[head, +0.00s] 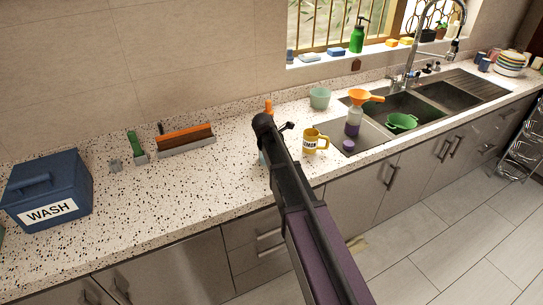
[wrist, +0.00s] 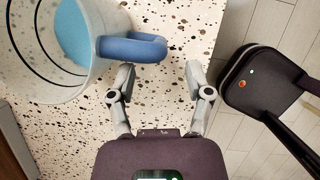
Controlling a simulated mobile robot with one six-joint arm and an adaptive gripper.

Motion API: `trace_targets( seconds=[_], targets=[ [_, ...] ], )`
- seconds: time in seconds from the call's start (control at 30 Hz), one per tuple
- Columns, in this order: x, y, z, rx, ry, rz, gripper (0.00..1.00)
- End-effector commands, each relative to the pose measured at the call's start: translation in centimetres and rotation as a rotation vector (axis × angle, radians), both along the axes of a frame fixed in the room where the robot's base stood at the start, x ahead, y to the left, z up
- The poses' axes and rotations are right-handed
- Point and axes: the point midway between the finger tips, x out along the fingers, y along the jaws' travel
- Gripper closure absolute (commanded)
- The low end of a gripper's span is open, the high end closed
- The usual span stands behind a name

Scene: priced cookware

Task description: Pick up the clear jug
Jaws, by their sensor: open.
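The clear jug (wrist: 28,75) fills the upper left of the wrist view. It has see-through walls with dark ring lines, blue inside and a blue loop handle (wrist: 135,48) that reaches right. My gripper (wrist: 160,82) is open and empty, its fingers spread just below the handle in the picture. The left fingertip is close to the handle's lower edge; I cannot tell whether they touch. In the head view my arm hides nearly all of the jug; only a pale blue sliver shows left of the arm.
A yellow labelled mug (head: 312,141) stands just right of my arm on the speckled counter (head: 190,190). A bottle with an orange funnel (head: 354,121) and a purple-lidded item (head: 348,146) are by the sink. A blue "WASH" box (head: 48,190) is at left.

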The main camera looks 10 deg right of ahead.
Motion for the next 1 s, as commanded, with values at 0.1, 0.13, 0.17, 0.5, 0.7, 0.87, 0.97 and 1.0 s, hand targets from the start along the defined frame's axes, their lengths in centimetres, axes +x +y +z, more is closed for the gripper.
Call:
trace_targets(
  seconds=[0.1, 0.13, 0.17, 0.5, 0.7, 0.87, 0.97, 1.0],
  targets=[
    [0.0, 0.0, 0.0, 0.000, 0.000, 0.000, 0.35],
    [0.0, 0.0, 0.0, 0.000, 0.000, 0.000, 0.35],
    [0.0, 0.0, 0.0, 0.000, 0.000, 0.000, 0.35],
    [0.2, -0.3, -1.2, 0.000, 0.000, -0.001, 0.35],
    [0.5, -0.7, -2.8, 0.000, 0.000, -0.001, 0.35],
    [0.7, -1.1, -4.0, 0.000, 0.000, -0.001, 0.35],
    [0.8, -1.3, -4.5, 0.000, 0.000, -0.001, 0.35],
    [0.9, -1.4, -4.6, 0.000, 0.000, -0.001, 0.35]
  ],
)
